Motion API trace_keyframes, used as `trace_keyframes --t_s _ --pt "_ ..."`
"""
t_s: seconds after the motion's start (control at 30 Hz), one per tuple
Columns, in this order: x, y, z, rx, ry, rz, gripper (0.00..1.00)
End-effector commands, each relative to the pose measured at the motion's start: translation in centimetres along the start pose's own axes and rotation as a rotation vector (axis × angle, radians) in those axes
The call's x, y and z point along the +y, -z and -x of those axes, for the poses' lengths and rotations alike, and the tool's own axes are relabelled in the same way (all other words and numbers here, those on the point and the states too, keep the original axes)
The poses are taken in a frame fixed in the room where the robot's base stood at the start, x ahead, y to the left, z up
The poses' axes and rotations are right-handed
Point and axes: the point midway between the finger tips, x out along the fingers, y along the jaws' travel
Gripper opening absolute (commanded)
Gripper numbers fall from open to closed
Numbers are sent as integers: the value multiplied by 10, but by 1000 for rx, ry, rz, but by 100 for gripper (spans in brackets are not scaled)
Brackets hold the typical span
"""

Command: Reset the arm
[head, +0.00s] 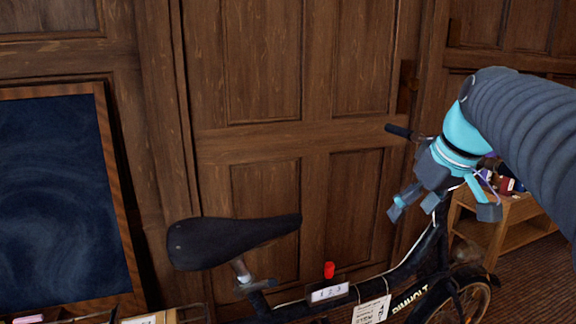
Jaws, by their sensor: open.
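My gripper (444,212) is in the head view at the right, at the end of my grey, ribbed arm that comes in from the right edge. It has cyan and dark grey parts, and it points downward. Its two fingers are spread apart with nothing between them. It appears in front of the upper front part of a black bicycle (412,264). I cannot tell whether it touches the bicycle.
The bicycle's black saddle (232,240) is left of centre. A red object (329,270) stands above a small numbered plate (329,292). A framed dark board (55,200) is at the left. A wooden shelf (487,236) stands behind my gripper. Wooden panelling (265,60) closes the back.

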Motion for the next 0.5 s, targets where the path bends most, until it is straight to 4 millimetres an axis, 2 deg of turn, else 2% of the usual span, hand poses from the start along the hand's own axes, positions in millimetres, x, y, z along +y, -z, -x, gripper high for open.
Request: trace_keyframes --t_s 0.03,0.2,0.4,0.5 --pt "-19 -16 -7 -6 -15 -28 70" --pt "-63 -73 -36 -11 -76 -146 70" --pt "-101 -142 -74 9 -134 -255 70" --pt "-112 -169 -90 23 -153 -293 70"
